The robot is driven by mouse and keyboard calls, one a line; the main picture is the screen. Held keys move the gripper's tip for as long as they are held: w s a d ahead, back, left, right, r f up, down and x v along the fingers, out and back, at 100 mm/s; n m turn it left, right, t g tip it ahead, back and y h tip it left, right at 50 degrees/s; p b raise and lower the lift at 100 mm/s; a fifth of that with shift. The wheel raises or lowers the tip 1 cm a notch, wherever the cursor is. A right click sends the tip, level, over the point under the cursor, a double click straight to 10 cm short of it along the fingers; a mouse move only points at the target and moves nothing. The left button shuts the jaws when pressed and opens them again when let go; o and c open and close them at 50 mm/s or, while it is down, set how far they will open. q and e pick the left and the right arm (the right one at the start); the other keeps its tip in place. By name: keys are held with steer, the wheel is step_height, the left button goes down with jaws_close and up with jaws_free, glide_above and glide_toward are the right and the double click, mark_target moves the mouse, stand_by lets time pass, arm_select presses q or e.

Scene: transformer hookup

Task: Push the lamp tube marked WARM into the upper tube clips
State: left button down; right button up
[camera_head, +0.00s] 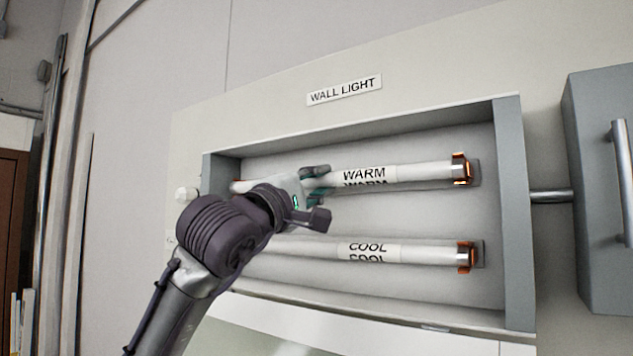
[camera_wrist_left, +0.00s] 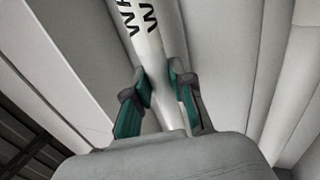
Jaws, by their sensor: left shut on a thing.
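The white WARM tube (camera_head: 400,174) lies across the upper part of the wall light box. Its right end is at the upper right copper clip (camera_head: 461,169), and its left end shows by the upper left clip (camera_head: 236,186). I cannot tell how deep it sits in the clips. My left gripper (camera_head: 316,185) is shut on the tube left of its lettering. In the left wrist view the tube (camera_wrist_left: 150,50) runs between the two green-padded fingers (camera_wrist_left: 160,95). My right gripper is not in view.
The COOL tube (camera_head: 400,252) lies below in the lower clips, with its right clip (camera_head: 467,257) visible. The grey box frame (camera_head: 515,200) surrounds both tubes. A grey cabinet (camera_head: 595,190) with a handle stands at the right.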

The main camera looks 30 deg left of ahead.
arm_select(q)
steer(key=shift+w, duration=0.4)
steer(key=c, duration=1.4)
jaws_free()
steer(key=o, duration=0.5)
steer(key=shift+w+d, duration=0.1)
steer(key=shift+w, duration=0.1)
steer(key=shift+s+a+f+b, duration=0.15)
steer(key=shift+s+b, duration=0.45)
steer(key=shift+s, duration=0.85)
steer(key=shift+s+a+b, duration=0.2)
steer(key=shift+s+b, duration=0.1)
steer(key=shift+s, duration=0.85)
